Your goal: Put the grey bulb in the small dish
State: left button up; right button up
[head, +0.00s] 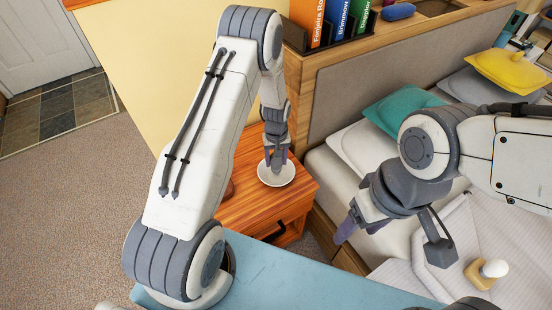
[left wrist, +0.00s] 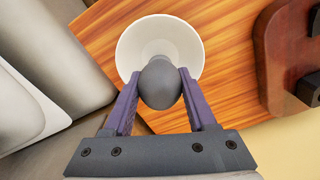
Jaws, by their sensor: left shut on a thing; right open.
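The small dish (head: 284,177) is white and round and stands on the wooden nightstand (head: 298,190). In the left wrist view the dish (left wrist: 160,27) shows at the top middle. My left gripper (head: 276,166) is above the dish in the head view. It is shut on the grey bulb (left wrist: 160,84), which sits between the purple fingers and overlaps the near part of the dish. I cannot tell whether the bulb touches the dish. My right gripper (head: 352,222) is open and empty, beside the bed and away from the nightstand.
A dark red-brown wooden object (left wrist: 283,50) stands on the nightstand close to the dish. The bed (head: 345,180) with pillows is to the right. A white bulb-like thing on a tan base (head: 492,269) lies on the bed. Books (head: 310,20) stand on the headboard shelf.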

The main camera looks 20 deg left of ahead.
pick_arm(q)
jog(key=o, duration=1.4)
notch_tip(320, 180, up, 7)
jog(key=p, duration=0.5)
jog(key=shift+r+p, duration=0.15)
jog(key=shift+p, duration=0.15)
